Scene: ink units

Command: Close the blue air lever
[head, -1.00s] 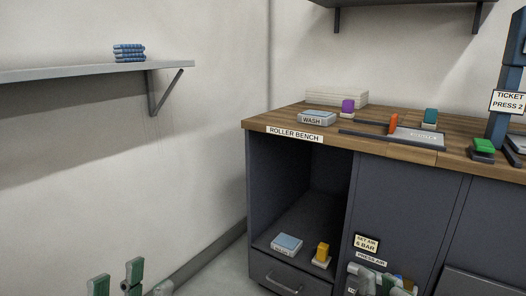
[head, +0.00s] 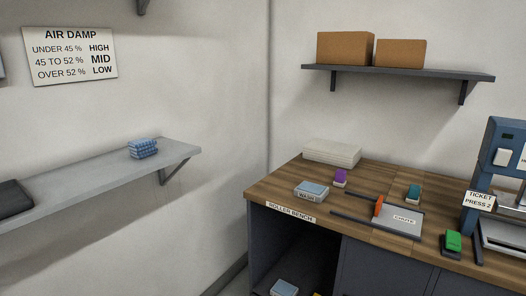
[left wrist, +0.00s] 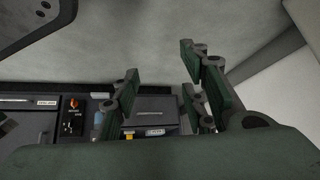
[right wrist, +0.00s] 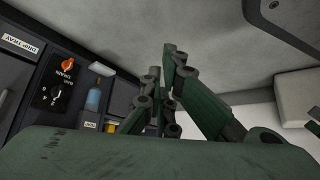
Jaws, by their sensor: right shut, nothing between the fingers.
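I cannot make out the blue air lever for certain in any current view. In the head view the bench front is mostly cut off by the lower edge, and neither gripper shows there. In the left wrist view my left gripper (left wrist: 158,62) is open and empty, with dark cabinet fronts beyond it. In the right wrist view my right gripper (right wrist: 161,66) is shut with nothing in it. Its fingers hide part of the cabinet front behind.
An orange knob (right wrist: 67,64) and a blue bottle (right wrist: 93,99) are left of my right gripper. The roller bench (head: 345,185) holds a wash box (head: 311,192), a plate (head: 400,220) and coloured blocks. A grey wall shelf (head: 90,183) is at left.

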